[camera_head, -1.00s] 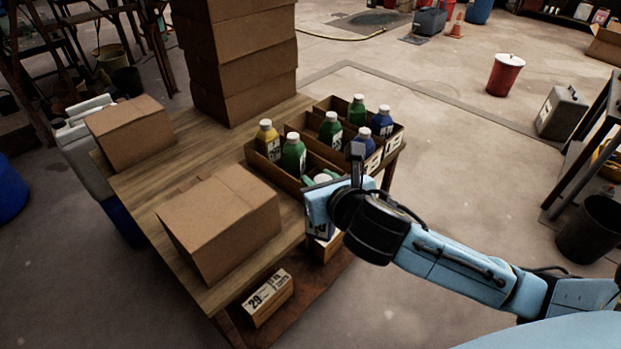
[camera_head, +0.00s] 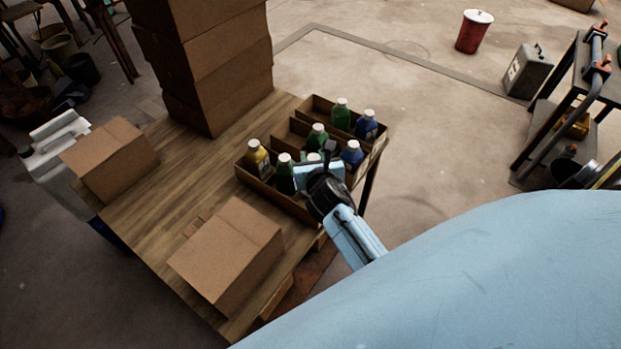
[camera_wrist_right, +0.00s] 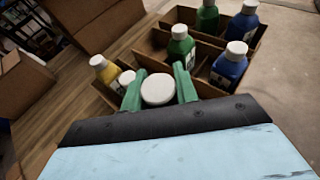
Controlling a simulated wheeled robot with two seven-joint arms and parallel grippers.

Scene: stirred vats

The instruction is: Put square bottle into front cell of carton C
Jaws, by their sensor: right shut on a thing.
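My right gripper (camera_head: 314,162) is at the front end of the nearest carton (camera_head: 262,186). In the right wrist view its green fingers (camera_wrist_right: 160,78) are shut on the square bottle, whose white cap (camera_wrist_right: 158,90) shows between them. The bottle's body is hidden, so I cannot tell how deep it sits. The nearest carton also holds a yellow bottle (camera_head: 257,160) and a dark green one (camera_head: 284,178) in its other cells. I cannot read which carton is C. My left gripper is out of view.
The middle carton holds a green bottle (camera_head: 317,139) and a blue bottle (camera_head: 352,157). The back carton holds a green bottle (camera_head: 341,117) and a blue one (camera_head: 366,127). Closed boxes (camera_head: 228,250) and a tall box stack (camera_head: 215,70) stand on the wooden table (camera_head: 150,235).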

